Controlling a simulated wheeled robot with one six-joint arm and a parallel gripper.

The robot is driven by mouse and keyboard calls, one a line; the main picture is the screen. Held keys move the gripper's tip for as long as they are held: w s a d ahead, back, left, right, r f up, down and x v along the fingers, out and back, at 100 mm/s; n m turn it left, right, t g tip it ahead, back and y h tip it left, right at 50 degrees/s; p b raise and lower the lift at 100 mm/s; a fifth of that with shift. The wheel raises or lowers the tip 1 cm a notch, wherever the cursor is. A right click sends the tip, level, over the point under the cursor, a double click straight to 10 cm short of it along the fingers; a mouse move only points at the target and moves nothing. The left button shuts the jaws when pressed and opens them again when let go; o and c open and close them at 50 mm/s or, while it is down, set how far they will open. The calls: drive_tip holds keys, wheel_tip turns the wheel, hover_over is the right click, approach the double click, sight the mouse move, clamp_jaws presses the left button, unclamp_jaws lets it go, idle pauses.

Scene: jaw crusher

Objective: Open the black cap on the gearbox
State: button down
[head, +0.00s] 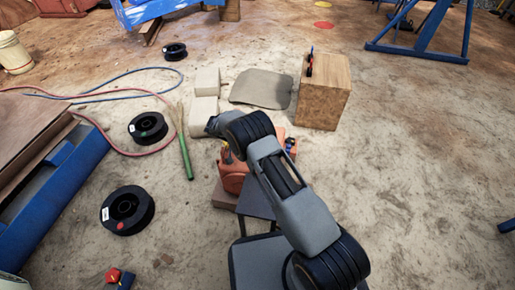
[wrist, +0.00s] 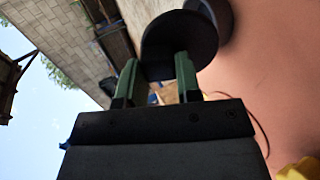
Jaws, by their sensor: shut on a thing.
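The gearbox (head: 234,176) is an orange-red housing in the middle of the head view, partly hidden behind my arm. Its orange-red surface (wrist: 275,70) fills the right of the wrist view. The black cap (wrist: 180,42) is a round dark disc at the top middle of the wrist view, beside a dark round collar on the housing. My gripper (wrist: 157,72) has its two green fingers on the cap, one toward each side, shut on it. In the head view my arm hides the fingers and the cap.
A wooden box (head: 325,92) with a small tool on top stands behind the gearbox. Pale blocks (head: 204,108) and a grey mat (head: 261,88) lie nearby. Black spools (head: 127,210), a green-ended stick (head: 185,150) and hoses lie to the left. The ground at right is mostly clear.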

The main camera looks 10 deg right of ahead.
idle(0.3)
drive_tip(key=c, duration=0.8)
unclamp_jaws()
drive_tip(key=shift+a, duration=0.1)
drive_tip(key=p+v, duration=0.1)
drive_tip(key=v, duration=0.6)
drive_tip(key=shift+a+p, duration=0.15)
drive_tip(key=shift+p, duration=0.2)
